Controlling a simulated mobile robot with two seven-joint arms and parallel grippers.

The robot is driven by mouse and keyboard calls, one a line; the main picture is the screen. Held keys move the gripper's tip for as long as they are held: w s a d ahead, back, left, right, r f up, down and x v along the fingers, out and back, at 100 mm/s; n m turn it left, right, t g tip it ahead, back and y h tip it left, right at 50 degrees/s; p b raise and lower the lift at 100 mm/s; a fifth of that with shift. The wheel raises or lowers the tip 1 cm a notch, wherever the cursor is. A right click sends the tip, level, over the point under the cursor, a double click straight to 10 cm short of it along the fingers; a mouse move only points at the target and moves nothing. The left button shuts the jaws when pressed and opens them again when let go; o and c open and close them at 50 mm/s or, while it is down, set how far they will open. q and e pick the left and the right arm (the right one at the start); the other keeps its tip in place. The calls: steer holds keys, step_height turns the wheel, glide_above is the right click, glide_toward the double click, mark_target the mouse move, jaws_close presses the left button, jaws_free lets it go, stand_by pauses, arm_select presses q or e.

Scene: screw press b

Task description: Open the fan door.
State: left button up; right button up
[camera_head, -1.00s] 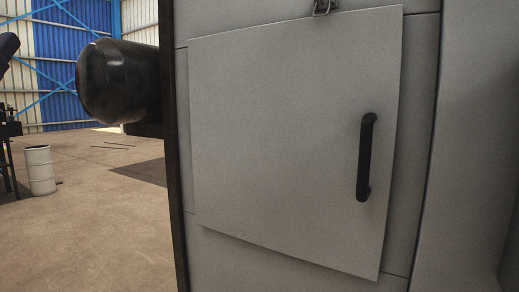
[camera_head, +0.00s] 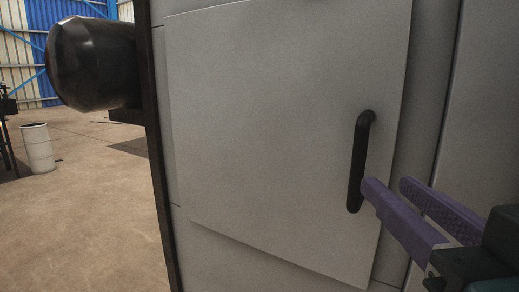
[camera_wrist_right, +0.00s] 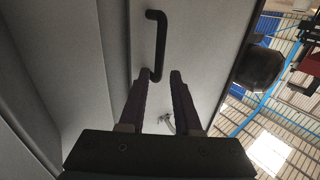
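The fan door (camera_head: 270,120) is a flat grey panel on the machine's front. It looks slightly ajar or raised from the wall behind it; I cannot tell which. Its black bar handle (camera_head: 360,160) stands upright near the right edge. My right gripper (camera_head: 390,183) comes in from the lower right with purple fingers parted, its tips beside the handle's lower end. In the right wrist view the fingers (camera_wrist_right: 160,75) are apart, with the lower end of the handle (camera_wrist_right: 157,40) close to the tips. No grip on it shows. My left gripper is not in view.
A black rounded cylinder (camera_head: 92,62) sticks out left of the machine. A white drum (camera_head: 38,148) stands on the open floor (camera_head: 80,220) at left. The grey machine wall (camera_head: 490,110) continues right of the door.

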mark_target(361, 162)
steer(key=w, duration=0.9)
jaws_close()
stand_by(1.3)
